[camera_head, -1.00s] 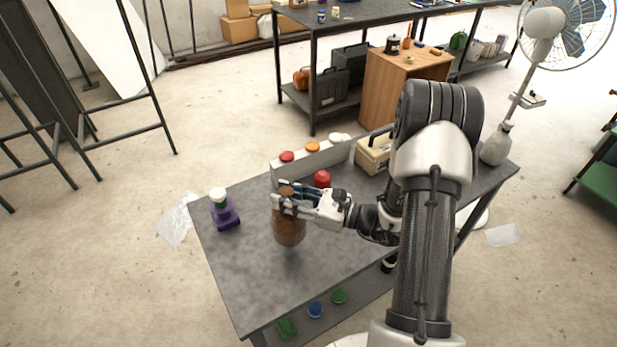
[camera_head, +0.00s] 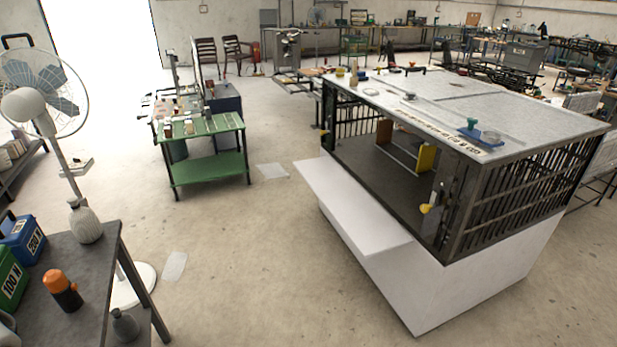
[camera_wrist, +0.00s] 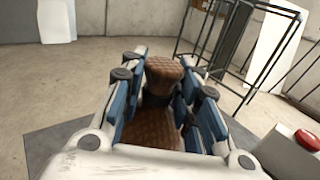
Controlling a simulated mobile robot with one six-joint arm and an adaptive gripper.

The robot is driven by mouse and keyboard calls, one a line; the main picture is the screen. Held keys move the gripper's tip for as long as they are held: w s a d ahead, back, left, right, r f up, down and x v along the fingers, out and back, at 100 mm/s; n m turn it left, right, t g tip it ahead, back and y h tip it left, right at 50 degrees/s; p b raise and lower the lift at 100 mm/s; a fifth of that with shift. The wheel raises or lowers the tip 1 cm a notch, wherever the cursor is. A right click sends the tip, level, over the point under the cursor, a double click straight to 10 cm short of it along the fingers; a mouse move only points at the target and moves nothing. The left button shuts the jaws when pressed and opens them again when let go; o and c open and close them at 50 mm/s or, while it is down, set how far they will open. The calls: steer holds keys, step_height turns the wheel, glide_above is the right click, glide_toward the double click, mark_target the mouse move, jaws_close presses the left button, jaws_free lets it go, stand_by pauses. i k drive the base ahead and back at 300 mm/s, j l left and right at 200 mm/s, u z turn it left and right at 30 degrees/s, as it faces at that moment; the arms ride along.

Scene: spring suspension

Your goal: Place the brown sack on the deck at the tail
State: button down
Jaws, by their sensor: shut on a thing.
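The brown sack (camera_wrist: 152,128), with a quilted surface and a tied neck, is between the fingers of my gripper (camera_wrist: 166,82) in the wrist view. The gripper is shut on it, with blue-padded fingers on both sides. The sack's underside is hidden. Neither the sack nor my gripper shows in the head view. A caged dark frame on a white base stands at the right there, with a dark floor (camera_head: 365,172) inside and a white ledge (camera_head: 348,205) along its open side. I cannot tell which surface is the deck at the tail.
A yellow-ended divider (camera_head: 426,158) stands inside the cage. A dark table (camera_head: 75,262) with a bottle and weight boxes is at lower left, beside a fan (camera_head: 28,104). A green table (camera_head: 208,168) stands farther back. Open concrete floor lies between them.

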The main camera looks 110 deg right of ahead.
mark_target(401, 193)
steer(key=k+l+z, duration=0.2)
steer(key=k, duration=0.45)
steer(key=j+z, duration=0.1)
steer(key=z, duration=2.9)
steer(key=i+z, duration=0.45)
steer(key=i, duration=0.45)
steer(key=i+j, duration=0.1)
steer(key=i, duration=0.45)
steer(key=i+j, duration=0.1)
steer(key=i, duration=0.5)
steer(key=i+j, duration=0.15)
steer(key=i, duration=0.4)
